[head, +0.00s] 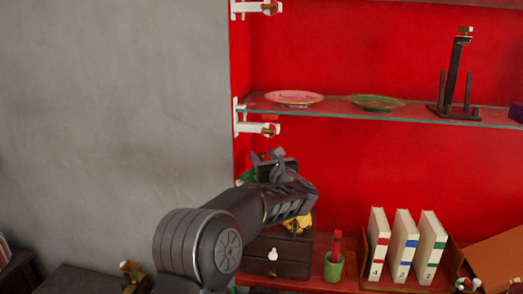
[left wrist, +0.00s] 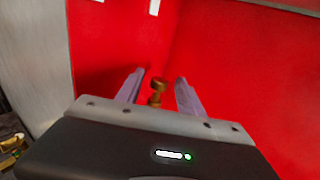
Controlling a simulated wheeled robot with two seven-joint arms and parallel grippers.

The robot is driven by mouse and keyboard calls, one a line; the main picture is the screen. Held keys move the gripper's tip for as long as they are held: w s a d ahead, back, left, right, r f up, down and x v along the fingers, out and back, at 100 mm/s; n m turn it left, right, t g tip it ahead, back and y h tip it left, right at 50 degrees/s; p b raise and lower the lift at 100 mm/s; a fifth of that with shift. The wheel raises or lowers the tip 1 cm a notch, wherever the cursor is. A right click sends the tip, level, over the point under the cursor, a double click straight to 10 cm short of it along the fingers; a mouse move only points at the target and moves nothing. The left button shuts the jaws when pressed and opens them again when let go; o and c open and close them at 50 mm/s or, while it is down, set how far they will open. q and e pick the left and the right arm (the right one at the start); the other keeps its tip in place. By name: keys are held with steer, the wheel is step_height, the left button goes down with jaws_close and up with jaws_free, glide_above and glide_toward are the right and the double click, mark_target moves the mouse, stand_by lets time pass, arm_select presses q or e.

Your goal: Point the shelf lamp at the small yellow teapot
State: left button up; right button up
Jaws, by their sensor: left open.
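A white lamp-like fixture (head: 262,128) with a brass-coloured end is fixed at the left end of the glass shelf; a similar one (head: 255,8) is higher up. I cannot tell which is the shelf lamp. My left gripper (head: 272,158) is open just below the lower fixture, in front of the red back wall. In the left wrist view, a brass knob (left wrist: 157,92) shows between its fingers, with no visible grip on it. A yellow object (head: 302,224), possibly the small teapot, is mostly hidden behind my gripper, above a dark drawer box. My right gripper is not in view.
The glass shelf (head: 330,112) holds a pink plate (head: 294,97), a green plate (head: 376,102) and a dark stand (head: 456,80). Below are a green cup (head: 333,270) and white numbered books (head: 403,245). A grey wall (head: 110,110) fills the left.

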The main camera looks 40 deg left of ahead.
arm_select(q)
steer(key=shift+x, duration=0.8)
jaws_close()
stand_by(0.9)
